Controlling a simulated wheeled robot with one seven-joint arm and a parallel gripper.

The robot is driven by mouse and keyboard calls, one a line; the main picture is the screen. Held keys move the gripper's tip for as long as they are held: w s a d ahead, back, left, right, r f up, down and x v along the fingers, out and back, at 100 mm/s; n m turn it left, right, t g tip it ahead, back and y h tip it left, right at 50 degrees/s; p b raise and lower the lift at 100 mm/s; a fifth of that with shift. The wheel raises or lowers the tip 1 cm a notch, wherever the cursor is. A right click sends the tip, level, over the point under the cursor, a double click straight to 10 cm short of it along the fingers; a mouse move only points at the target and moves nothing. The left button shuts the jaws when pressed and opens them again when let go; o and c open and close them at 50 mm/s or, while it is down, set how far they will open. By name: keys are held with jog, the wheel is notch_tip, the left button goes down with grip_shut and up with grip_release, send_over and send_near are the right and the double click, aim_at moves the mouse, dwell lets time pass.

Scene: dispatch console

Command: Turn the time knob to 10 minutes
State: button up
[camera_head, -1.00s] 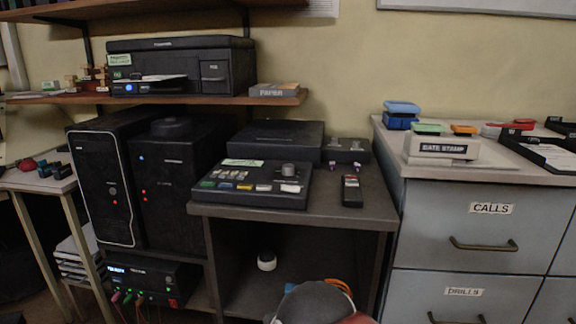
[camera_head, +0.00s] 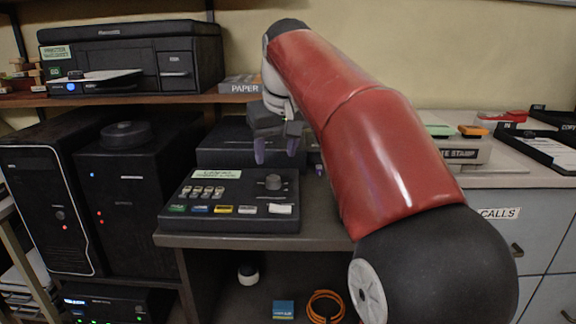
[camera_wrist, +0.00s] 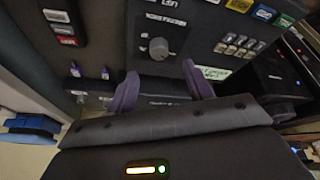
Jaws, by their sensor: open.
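A dark grey round knob (camera_head: 273,182) stands on the right part of the sloped black console (camera_head: 210,227), with colored keys along the console's front edge. I cannot read any marks around the knob or tell its setting. The knob also shows in the wrist view (camera_wrist: 158,48), just beyond my fingertips. My gripper (camera_head: 276,150) is open and empty, its two purple fingers pointing down above the back of the console, apart from the knob. In the wrist view my gripper (camera_wrist: 160,80) has the knob roughly between its fingers' lines.
A flat black box (camera_head: 222,150) sits behind the console. A remote (camera_wrist: 62,26) lies beside it in the wrist view. A shelf with a printer (camera_head: 130,57) and a paper box (camera_head: 240,85) is above. Black towers (camera_head: 140,200) stand left, a drawer cabinet (camera_head: 536,222) right.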

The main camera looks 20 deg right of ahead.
aim_at(273, 177)
jog(key=b+x, duration=0.1)
jog(key=x, duration=0.6)
jog(key=shift+w+f, duration=0.25)
jog(key=shift+f, duration=0.05)
jog(key=c, duration=1)
